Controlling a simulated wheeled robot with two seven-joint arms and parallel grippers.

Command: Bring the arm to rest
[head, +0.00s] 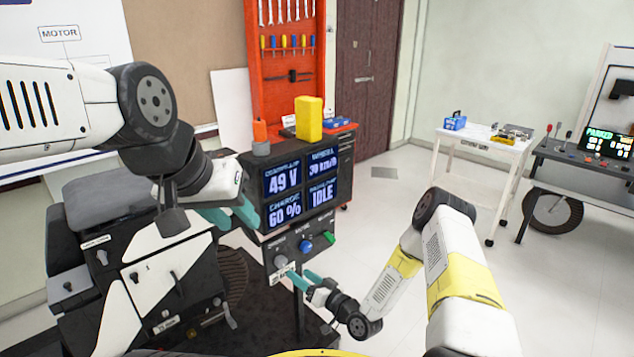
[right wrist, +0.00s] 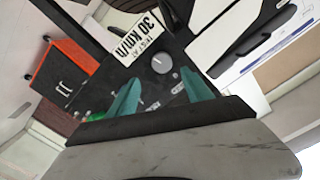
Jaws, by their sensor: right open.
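My right gripper (head: 298,281) is open and empty in front of the control panel (head: 296,262), below the screens. In the right wrist view its two teal fingertips (right wrist: 165,92) are spread apart. A grey knob (right wrist: 162,63) shows beyond them, roughly between their lines. I cannot tell if a fingertip touches the panel. The grey knob also shows in the head view (head: 281,261). My left gripper (head: 233,213) is at the left edge of the screens, its teal fingers apart with nothing visible between them.
The screens (head: 300,190) read 49 V, 60 % and IDLE. A blue knob (head: 305,247) and a green one (head: 329,238) sit beside the grey knob. The black-and-white chassis (head: 150,280) stands at left. A white table (head: 480,147) is at right; the floor between is clear.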

